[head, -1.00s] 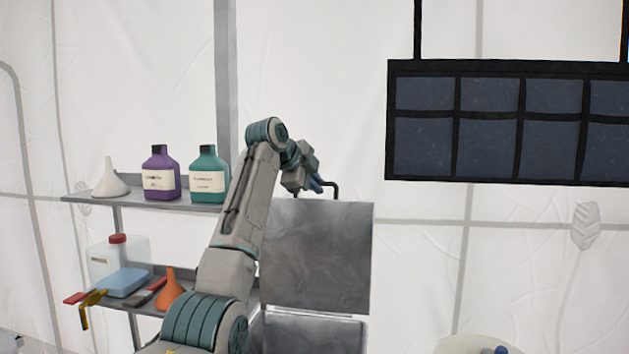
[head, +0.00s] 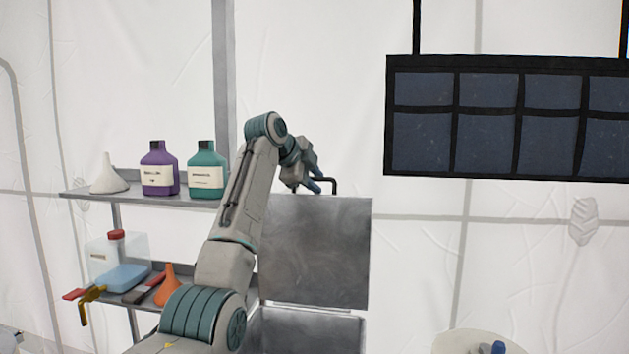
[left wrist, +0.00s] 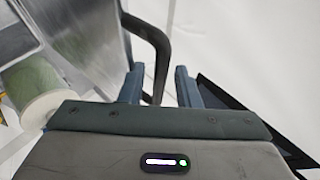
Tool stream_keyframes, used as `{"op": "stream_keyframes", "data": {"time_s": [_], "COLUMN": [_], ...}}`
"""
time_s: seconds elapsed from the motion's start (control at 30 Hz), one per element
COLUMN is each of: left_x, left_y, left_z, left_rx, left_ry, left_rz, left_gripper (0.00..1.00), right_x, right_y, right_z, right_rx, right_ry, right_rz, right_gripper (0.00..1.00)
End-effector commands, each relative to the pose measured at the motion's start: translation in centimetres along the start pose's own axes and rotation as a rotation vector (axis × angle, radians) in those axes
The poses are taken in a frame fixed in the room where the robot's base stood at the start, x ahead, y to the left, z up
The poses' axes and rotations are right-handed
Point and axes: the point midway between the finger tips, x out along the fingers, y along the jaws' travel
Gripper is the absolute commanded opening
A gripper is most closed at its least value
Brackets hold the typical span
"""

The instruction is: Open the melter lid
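The melter lid (head: 315,250) is a grey metal panel that stands upright in the head view, above the metal melter body (head: 310,332). A dark bent handle (head: 334,185) sits on its top edge. My left gripper (head: 318,185) is at the handle. In the left wrist view its two blue fingers (left wrist: 160,80) are apart, with the handle bar (left wrist: 158,50) passing between them, nearer the left finger. The bar's lower end is hidden behind the gripper body. The metal lid surface (left wrist: 85,40) is at upper left there. My right gripper is not in view.
A shelf (head: 85,196) at left holds a white funnel (head: 108,175), a purple bottle (head: 159,168) and a teal bottle (head: 207,170). An orange funnel (head: 168,287) is lower down. A dark panel (head: 510,120) hangs at upper right. A pale round surface (head: 480,342) is at bottom right.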

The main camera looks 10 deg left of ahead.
Motion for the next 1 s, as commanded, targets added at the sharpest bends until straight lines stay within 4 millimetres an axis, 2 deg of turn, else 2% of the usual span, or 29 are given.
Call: {"op": "stream_keyframes", "data": {"time_s": [0.17,0.3,0.5,0.6,0.77,1.0], "left_x": [-2.0,-5.0,-8.8,-9.9,-10.7,-10.7], "left_y": [0.4,0.4,0.2,0.2,0.1,0.0], "left_z": [0.2,0.2,0.1,0.1,0.0,0.0], "left_rx": [0.000,0.001,0.001,0.001,0.001,0.001], "left_ry": [-0.002,-0.003,-0.002,-0.001,-0.001,-0.001], "left_rz": [-0.004,-0.007,-0.005,-0.004,-0.003,-0.003], "left_gripper": [0.32,0.32,0.32,0.32,0.32,0.32], "right_x": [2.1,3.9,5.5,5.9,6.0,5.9], "right_y": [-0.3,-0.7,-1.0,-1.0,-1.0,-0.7], "right_z": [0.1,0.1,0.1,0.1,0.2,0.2], "right_rx": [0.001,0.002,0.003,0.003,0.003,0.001], "right_ry": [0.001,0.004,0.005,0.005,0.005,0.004], "right_rz": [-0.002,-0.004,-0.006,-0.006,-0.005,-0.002], "right_gripper": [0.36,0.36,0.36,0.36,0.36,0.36]}}
